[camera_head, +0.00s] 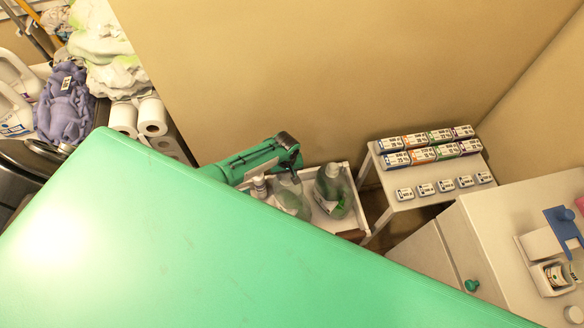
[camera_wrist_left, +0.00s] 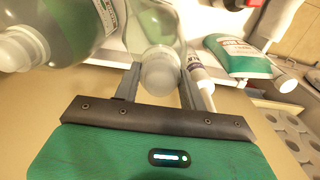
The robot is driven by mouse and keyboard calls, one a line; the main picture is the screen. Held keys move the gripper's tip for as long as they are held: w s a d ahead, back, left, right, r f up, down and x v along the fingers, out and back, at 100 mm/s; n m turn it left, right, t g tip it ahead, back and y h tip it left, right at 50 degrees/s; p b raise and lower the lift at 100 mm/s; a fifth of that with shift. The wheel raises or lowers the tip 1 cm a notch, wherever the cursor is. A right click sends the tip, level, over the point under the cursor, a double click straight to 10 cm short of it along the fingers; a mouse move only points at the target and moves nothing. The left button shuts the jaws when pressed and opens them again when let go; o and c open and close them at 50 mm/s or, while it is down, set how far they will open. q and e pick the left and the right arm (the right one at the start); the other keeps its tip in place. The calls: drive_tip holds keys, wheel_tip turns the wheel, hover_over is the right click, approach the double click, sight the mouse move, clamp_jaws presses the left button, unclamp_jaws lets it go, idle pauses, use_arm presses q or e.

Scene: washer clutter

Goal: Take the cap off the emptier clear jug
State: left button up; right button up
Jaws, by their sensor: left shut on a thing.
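Two clear jugs with green tint stand side by side in a white tray cart. The left jug (camera_head: 291,197) is under my left gripper (camera_head: 291,168); the other jug (camera_head: 334,191) is to its right. In the left wrist view, the middle jug (camera_wrist_left: 153,22) looks clearer and emptier than the jug (camera_wrist_left: 55,28) at the left, which holds more green liquid. The middle jug's pale round cap (camera_wrist_left: 160,76) sits between the fingers of my left gripper (camera_wrist_left: 159,82), which is shut on it. Whether the cap still touches the neck is unclear. My right gripper is not visible.
A small bottle (camera_head: 259,187) stands in the tray (camera_head: 348,217) close to the held jug. A green-and-white pouch (camera_wrist_left: 240,57) shows in the wrist view. Boxes fill a white side table (camera_head: 369,164) to the right. A wall rises behind.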

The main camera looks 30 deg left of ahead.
use_arm(q)
drive_tip(key=shift+r+n+p, duration=0.1)
drive_tip(key=shift+n+p, duration=0.3)
drive_tip(key=shift+n, duration=0.1)
drive_tip(key=shift+n+p, duration=0.45)
drive_tip(key=shift+n, duration=0.45)
drive_tip(key=n+p, duration=0.2)
drive_tip(key=n, duration=0.3)
drive_tip(key=shift+s+d, duration=0.1)
drive_tip(key=n+p, duration=0.1)
drive_tip(key=n, duration=0.6)
drive_tip(key=shift+f, duration=0.2)
drive_tip(key=o, duration=1.2)
drive_tip(key=shift+r, duration=0.1)
